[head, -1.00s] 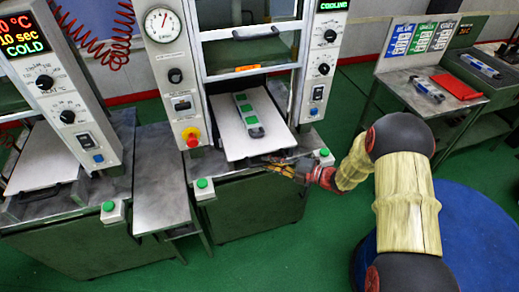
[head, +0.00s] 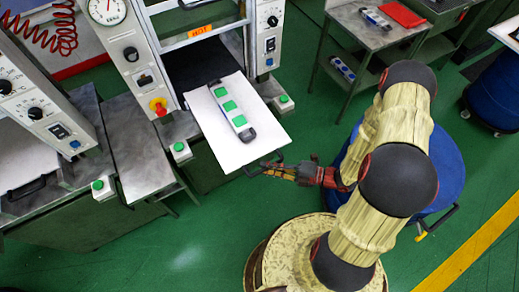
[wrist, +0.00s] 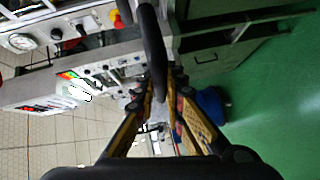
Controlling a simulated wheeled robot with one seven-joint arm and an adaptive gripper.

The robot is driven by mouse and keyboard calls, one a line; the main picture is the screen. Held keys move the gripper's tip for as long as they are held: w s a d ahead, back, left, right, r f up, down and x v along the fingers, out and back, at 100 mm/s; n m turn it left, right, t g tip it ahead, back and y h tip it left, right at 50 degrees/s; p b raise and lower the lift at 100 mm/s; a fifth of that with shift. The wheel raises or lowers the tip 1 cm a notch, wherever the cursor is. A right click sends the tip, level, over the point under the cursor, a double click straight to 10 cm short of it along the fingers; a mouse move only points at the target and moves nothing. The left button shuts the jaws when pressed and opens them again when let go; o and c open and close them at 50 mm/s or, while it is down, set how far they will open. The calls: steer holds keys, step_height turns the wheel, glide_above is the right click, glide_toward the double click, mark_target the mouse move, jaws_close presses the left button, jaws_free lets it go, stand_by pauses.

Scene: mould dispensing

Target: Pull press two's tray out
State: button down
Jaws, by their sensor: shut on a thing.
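Press two's white tray (head: 226,148) juts far out of the press toward the front right in the head view. A grey mould with green squares (head: 231,110) lies on it. My gripper (head: 262,168) is at the tray's front edge, shut on the dark tray handle (head: 278,157). In the wrist view the black handle (wrist: 152,50) runs up between the two yellow fingers of my gripper (wrist: 160,88). The tray itself is not clear in the wrist view.
The press frame with an orange label (head: 200,31) stands behind the tray. A blue drum (head: 450,165) stands right of my arm.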

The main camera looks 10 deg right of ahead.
steer(key=shift+s+d+p, duration=0.2)
steer(key=shift+s+d, duration=0.05)
steer(key=shift+s, duration=0.6)
steer(key=shift+s+d+p, duration=0.2)
steer(key=shift+s, duration=0.65)
steer(key=c, duration=1.8)
jaws_free()
steer(key=shift+c, duration=0.2)
steer(key=shift+d, duration=0.1)
steer(key=v, duration=1.2)
